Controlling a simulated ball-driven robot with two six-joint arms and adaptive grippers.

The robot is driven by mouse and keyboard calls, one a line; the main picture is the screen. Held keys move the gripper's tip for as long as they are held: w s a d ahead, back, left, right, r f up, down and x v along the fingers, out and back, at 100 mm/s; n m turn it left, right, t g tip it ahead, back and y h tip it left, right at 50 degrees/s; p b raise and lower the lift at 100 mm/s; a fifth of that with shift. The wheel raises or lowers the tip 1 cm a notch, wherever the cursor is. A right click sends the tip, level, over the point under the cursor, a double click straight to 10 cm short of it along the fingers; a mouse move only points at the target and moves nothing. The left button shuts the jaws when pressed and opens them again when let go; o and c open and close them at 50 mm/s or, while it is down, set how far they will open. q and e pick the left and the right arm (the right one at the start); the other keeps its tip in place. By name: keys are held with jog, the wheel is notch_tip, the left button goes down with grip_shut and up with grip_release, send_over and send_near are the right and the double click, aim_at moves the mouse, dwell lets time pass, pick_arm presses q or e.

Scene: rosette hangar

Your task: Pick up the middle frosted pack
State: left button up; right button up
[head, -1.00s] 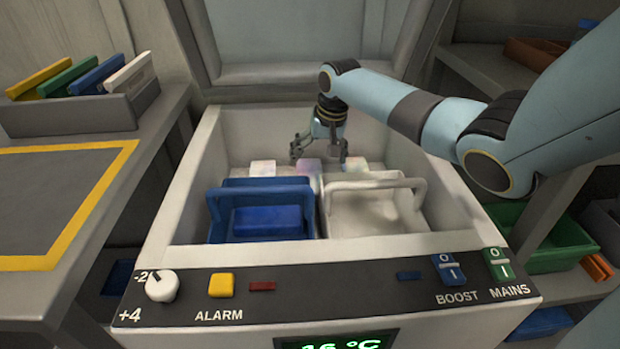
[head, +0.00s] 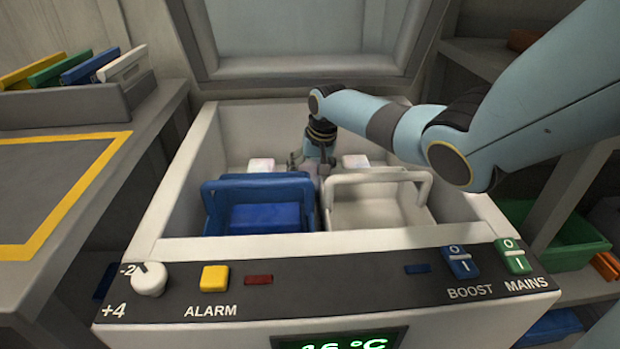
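Three frosted packs lie in a row at the back of the chest freezer (head: 172,210). The middle frosted pack (head: 317,169) is mostly hidden by my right gripper (head: 312,162), with only a small pinkish patch showing. My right gripper points down into the chest, with its fingers low around the middle pack. I cannot tell whether the fingers touch it or have closed on it. My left gripper is not in view.
A blue basket (head: 262,185) and a white basket (head: 378,178), both with raised handles, stand just in front of the packs. The chest walls enclose the space. A control panel (head: 330,285) with a knob and switches runs along the front. A side bench (head: 60,195) is at left.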

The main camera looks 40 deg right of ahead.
jog(key=c, duration=1.2)
jog(key=shift+r, duration=0.15)
